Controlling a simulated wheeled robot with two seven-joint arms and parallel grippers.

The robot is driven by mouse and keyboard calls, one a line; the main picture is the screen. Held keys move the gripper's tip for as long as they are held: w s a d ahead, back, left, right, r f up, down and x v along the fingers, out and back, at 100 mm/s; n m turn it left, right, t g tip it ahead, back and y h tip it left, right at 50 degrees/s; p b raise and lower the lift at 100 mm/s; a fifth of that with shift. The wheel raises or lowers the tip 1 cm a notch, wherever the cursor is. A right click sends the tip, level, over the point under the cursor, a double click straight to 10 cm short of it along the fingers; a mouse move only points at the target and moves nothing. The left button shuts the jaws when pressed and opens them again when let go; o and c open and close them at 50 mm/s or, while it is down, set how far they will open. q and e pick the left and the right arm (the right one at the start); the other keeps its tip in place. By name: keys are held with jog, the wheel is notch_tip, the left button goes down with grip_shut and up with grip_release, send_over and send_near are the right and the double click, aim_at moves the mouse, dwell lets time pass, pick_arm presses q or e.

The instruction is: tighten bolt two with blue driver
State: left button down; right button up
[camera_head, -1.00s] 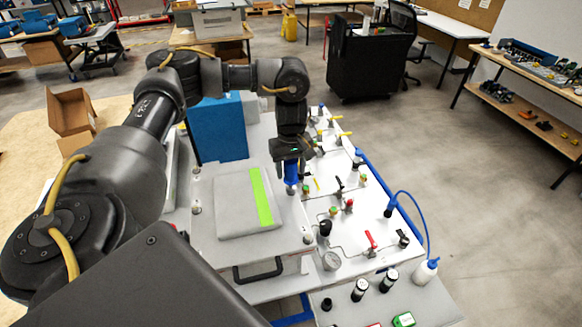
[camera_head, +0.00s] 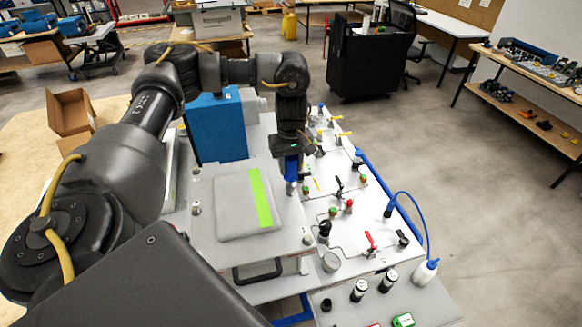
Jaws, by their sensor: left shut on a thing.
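My left gripper (camera_head: 290,153) is shut on the blue driver (camera_head: 292,170) and points it downward beside the far right corner of the grey box lid with a green stripe (camera_head: 246,204). The driver stands close to upright. Its tip is too small to tell whether it touches a bolt, and bolt two cannot be picked out for sure. A small bolt-like post (camera_head: 197,208) stands at the left of the lid. Another stands at the near right corner (camera_head: 307,238). My right gripper is not in view.
A blue box (camera_head: 217,128) stands behind the lid. To the right, a white panel (camera_head: 345,205) carries several valves and fittings. A white bottle with a blue tube (camera_head: 426,271) stands at the panel's near right. Dark vials (camera_head: 359,290) stand in front.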

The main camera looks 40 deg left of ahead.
aim_at(291, 157)
pick_arm(q)
jog(key=shift+s+d+r, duration=0.1)
jog(key=shift+s+r, duration=0.15)
jog(key=shift+r, duration=0.8)
jog(key=shift+w+r, duration=0.2)
jog(key=shift+r, duration=0.25)
jog(key=shift+s+r, duration=0.1)
jog(key=shift+r, duration=0.7)
